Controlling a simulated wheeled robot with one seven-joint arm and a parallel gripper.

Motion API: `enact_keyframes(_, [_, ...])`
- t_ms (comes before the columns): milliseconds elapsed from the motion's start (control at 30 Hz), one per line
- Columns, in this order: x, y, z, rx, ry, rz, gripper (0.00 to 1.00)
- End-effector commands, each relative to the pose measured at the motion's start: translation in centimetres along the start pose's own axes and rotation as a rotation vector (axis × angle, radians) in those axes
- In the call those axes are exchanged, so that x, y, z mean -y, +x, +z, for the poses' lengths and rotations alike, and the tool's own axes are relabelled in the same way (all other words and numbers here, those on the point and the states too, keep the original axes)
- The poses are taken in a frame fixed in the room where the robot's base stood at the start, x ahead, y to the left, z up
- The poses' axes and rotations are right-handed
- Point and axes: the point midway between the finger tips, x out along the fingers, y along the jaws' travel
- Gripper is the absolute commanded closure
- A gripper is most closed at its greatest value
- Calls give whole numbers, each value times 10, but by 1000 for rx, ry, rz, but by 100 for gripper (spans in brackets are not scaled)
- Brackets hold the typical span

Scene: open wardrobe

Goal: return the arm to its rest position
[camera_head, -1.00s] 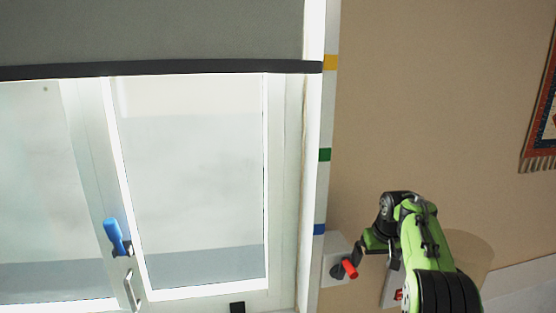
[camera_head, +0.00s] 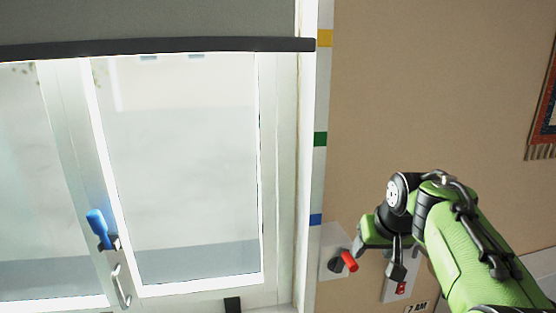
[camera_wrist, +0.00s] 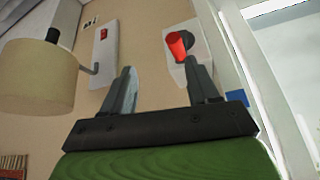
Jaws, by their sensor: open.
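My green arm (camera_head: 465,240) reaches in from the lower right in the head view, in front of the tan wall. My gripper (camera_head: 378,262) is at its end, close to a red handle (camera_head: 349,260) on a white wall plate (camera_head: 328,246). In the wrist view my gripper (camera_wrist: 162,88) has its two dark fingers spread, with nothing between them. The red handle (camera_wrist: 176,46) stands beyond the right fingertip there. I cannot tell whether the finger touches it.
A white-framed window (camera_head: 180,170) with a blue-handled latch (camera_head: 98,224) and a grey shade (camera_head: 150,20) fills the left. A red switch (camera_head: 401,287) is below my gripper. A wall lamp (camera_wrist: 38,75) shows in the wrist view. Open wall lies above my arm.

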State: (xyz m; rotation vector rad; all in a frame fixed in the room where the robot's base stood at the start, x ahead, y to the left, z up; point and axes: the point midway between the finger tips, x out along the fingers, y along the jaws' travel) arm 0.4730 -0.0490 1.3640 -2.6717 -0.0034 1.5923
Motion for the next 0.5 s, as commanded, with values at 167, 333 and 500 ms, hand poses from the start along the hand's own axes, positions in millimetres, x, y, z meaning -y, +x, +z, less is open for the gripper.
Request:
enact_keyframes(167, [31, -37, 115, -4, -8, -5, 40])
enact_keyframes(333, [42, -41, 233, -1, -18, 4, 40])
enact_keyframes(500, [41, -29, 304, 3, -25, 15, 40])
